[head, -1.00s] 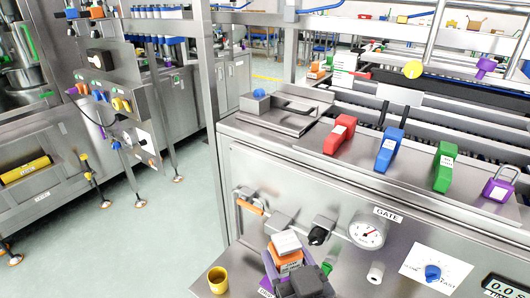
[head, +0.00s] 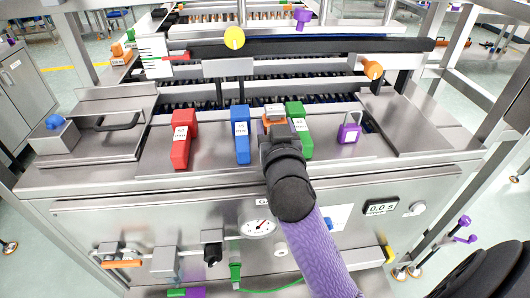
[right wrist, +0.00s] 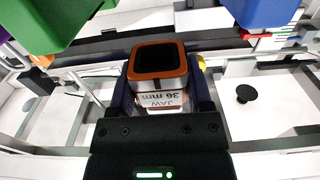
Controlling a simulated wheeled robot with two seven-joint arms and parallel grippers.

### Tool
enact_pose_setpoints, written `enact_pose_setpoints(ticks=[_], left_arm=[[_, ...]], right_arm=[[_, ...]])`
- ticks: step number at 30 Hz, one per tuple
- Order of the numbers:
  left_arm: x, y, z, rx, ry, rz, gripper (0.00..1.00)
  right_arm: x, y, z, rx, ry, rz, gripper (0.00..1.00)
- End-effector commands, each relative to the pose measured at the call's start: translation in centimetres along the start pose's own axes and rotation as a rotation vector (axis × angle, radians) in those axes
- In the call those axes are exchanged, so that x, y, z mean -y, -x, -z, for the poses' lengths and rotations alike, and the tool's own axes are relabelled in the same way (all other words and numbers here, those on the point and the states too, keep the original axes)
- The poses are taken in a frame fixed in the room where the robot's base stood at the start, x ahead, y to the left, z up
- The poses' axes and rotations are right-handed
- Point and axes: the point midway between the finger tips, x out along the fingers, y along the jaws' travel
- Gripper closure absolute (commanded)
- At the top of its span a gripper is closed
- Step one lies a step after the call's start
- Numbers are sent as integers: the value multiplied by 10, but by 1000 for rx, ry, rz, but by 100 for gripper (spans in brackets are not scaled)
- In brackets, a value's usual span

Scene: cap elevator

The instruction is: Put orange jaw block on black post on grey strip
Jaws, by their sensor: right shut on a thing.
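The orange jaw block (head: 268,122), with a white labelled part, is between the jaws of my right gripper (head: 275,122), over the machine's top between the blue and green blocks. In the right wrist view, the block (right wrist: 157,78) shows an orange rim, a dark opening and an upside-down "JAW 36 mm" label, with a dark finger on each side. A black round-headed post (right wrist: 245,93) stands on a pale surface to the right of the block, apart from it. I cannot make out this post or a grey strip clearly in the head view. My left gripper is out of view.
A red block (head: 183,140), blue block (head: 241,135) and green block (head: 299,125) stand on the machine top, with a purple padlock (head: 349,128) to the right. A raised lid with a handle (head: 117,122) is at left. A black bar (head: 330,45) crosses behind.

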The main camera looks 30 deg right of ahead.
Motion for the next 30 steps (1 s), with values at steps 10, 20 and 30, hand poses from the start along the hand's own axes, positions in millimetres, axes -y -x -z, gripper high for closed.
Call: enact_pose_setpoints(ticks=[10,20,30], left_arm=[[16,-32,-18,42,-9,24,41],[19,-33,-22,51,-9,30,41],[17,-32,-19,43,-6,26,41]], right_arm=[[0,0,-62,-2,1,1,100],[0,0,-63,-3,-1,2,100],[0,0,-62,-2,0,2,0]])
